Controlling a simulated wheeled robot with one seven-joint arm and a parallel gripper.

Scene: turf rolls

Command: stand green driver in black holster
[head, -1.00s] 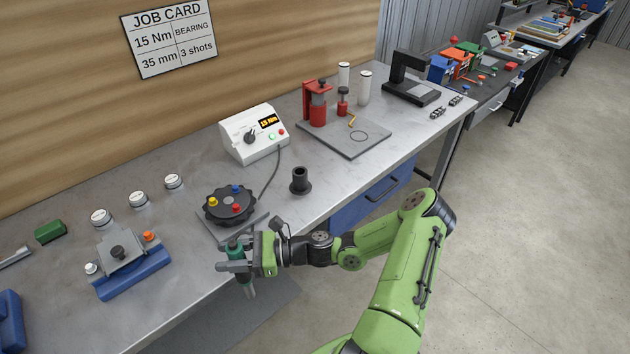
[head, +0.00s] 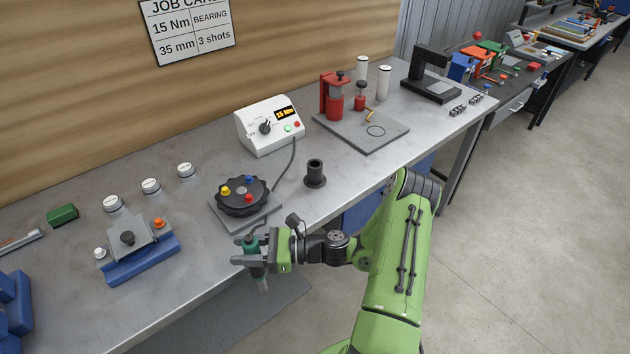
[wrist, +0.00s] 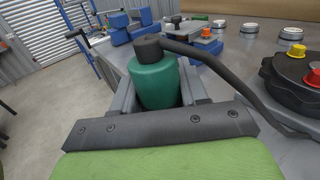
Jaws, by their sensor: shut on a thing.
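The green driver (head: 252,245) is held in my gripper (head: 250,259), upright or nearly so, with its grey tip pointing down past the bench's front edge. In the wrist view the driver's green body (wrist: 155,82) sits between the two grey fingers, with a black cap and a cable at its top. My gripper is shut on it. The black holster (head: 315,174) stands upright and empty-looking on the bench, to the right of and behind my gripper, apart from the driver.
A black round dial fixture (head: 241,197) with coloured knobs stands left of the holster. A white controller (head: 270,126) is behind it, its cable running down past the holster. A blue-based fixture (head: 140,259) is at left. A grey plate (head: 362,131) with red tools lies at right.

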